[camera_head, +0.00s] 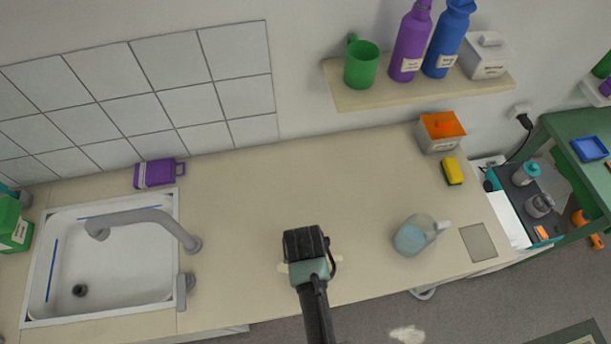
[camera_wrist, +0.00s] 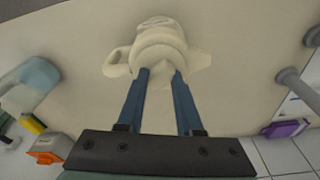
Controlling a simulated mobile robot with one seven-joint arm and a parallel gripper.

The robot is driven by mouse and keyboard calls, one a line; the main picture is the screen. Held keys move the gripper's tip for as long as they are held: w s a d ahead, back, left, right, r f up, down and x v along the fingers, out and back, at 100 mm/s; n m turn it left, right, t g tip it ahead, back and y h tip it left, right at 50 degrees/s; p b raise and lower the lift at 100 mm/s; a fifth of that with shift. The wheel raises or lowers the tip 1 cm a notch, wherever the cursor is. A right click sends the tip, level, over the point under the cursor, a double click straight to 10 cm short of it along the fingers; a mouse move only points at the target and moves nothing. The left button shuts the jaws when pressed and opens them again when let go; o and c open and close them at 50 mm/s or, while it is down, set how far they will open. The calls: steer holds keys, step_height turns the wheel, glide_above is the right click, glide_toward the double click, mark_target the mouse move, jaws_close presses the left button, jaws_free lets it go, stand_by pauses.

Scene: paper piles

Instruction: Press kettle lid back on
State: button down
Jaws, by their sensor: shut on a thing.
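A cream kettle (camera_wrist: 116,62) stands on the worktop in the wrist view, with a looped handle on the left and a pointed part on the right. My gripper (camera_wrist: 159,72) is over it, its two blue fingers shut on a rounded cream piece, which looks like the kettle lid (camera_wrist: 158,50). Whether the lid is seated or apart from the body cannot be told. In the head view my gripper (camera_head: 308,268) hides nearly all of the kettle; only small cream edges (camera_head: 283,267) show beside it.
A sink (camera_head: 110,262) with a tap (camera_head: 150,217) is at left. The worktop behind my gripper is clear.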

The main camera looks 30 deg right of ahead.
stand_by(0.4)
steer(key=shift+c, duration=2.4)
jaws_free()
steer(key=shift+o, duration=0.2)
steer(key=o, duration=0.4)
steer(key=shift+o, duration=0.2)
steer(key=shift+r+p, duration=3.55)
steer(key=shift+p, duration=0.2)
